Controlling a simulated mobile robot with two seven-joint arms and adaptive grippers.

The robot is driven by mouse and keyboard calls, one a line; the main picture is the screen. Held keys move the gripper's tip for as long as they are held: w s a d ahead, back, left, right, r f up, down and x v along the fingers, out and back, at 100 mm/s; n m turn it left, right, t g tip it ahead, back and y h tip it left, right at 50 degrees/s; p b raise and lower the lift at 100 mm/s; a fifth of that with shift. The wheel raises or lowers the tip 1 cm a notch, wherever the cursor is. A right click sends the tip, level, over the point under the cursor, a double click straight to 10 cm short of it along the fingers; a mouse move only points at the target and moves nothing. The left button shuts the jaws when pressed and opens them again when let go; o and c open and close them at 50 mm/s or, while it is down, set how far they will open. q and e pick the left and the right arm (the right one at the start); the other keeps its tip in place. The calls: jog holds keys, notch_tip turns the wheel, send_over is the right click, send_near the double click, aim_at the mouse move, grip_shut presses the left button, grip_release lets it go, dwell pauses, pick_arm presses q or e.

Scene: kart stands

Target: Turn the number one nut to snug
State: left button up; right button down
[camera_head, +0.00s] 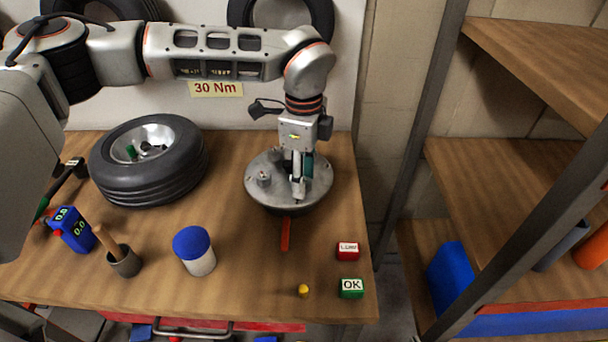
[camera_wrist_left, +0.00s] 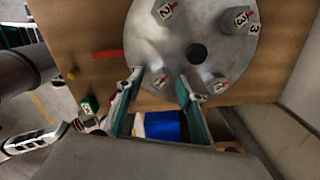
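The round metal plate (camera_head: 262,198) lies on the bench under my left gripper, and it also shows in the left wrist view (camera_wrist_left: 205,75). Hex nuts stand on it: one marked 2 (camera_wrist_left: 165,12), one marked 3 (camera_wrist_left: 238,20), and a further one (camera_wrist_left: 218,86) right of the fingers with an unclear mark. A small tag (camera_wrist_left: 160,82) shows between the fingers; its number is too small to read, so I cannot tell which nut is number one. My left gripper (camera_head: 300,190) points down at the plate's near side; its fingers (camera_wrist_left: 162,88) are apart, with no nut clearly gripped. My right gripper is not in view.
A blue-capped jar (camera_head: 195,252), a cup with a wooden handle (camera_head: 124,262) and a blue digital tool (camera_head: 72,230) are in front. A red strip (camera_head: 285,234), red block (camera_head: 348,251) and green OK block (camera_head: 351,288) sit near the right edge.

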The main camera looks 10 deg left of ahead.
pick_arm(q)
grip_shut()
